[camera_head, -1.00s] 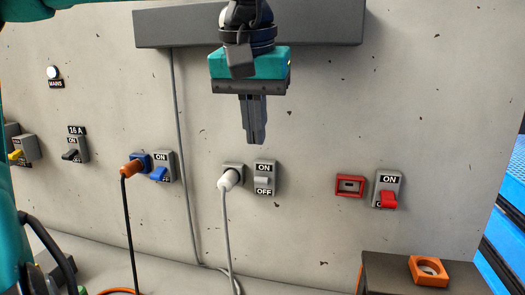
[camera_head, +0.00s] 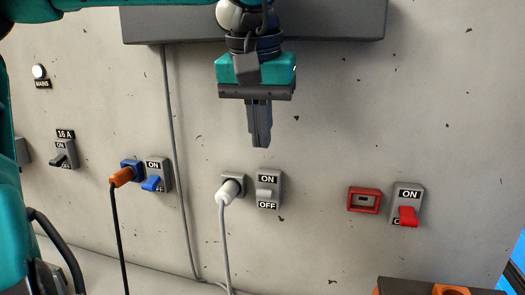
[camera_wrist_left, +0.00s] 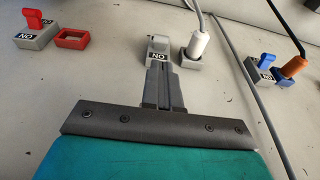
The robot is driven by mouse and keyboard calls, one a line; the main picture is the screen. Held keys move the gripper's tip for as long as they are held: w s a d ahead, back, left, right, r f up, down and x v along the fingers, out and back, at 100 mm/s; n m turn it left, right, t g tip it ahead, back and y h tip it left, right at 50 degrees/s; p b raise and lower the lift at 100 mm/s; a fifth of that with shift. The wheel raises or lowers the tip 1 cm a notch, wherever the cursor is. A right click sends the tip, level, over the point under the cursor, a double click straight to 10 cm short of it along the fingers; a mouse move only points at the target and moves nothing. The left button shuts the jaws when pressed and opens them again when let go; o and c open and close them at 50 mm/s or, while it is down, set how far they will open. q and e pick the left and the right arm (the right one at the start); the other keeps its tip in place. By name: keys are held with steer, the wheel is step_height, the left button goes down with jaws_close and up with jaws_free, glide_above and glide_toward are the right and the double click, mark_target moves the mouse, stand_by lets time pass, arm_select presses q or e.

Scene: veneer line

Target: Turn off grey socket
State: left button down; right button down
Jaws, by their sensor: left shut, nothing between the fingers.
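The grey socket (camera_head: 232,184) is on the wall with a white plug (camera_head: 227,193) in it. Just right of it is its grey switch (camera_head: 268,188), with ON above and OFF below a pale lever; both labels show, and I cannot tell the lever's setting. My left gripper (camera_head: 260,144) is shut and empty, pointing down, and appears just above the switch in the head view. In the left wrist view, the gripper (camera_wrist_left: 160,68) points at the switch (camera_wrist_left: 160,49), beside the white plug (camera_wrist_left: 198,44); I cannot tell whether they touch. My right gripper is out of view.
A blue socket (camera_head: 131,166) with an orange plug and a blue-lever switch (camera_head: 157,176) are left. A red socket (camera_head: 364,200) and red-lever switch (camera_head: 407,206) are right. A dark grey box (camera_head: 330,20) juts out above. Cables hang below the plugs.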

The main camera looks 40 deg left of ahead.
mark_target(265, 190)
arm_select(q)
steer(key=x, duration=0.9)
steer(key=shift+b, duration=0.35)
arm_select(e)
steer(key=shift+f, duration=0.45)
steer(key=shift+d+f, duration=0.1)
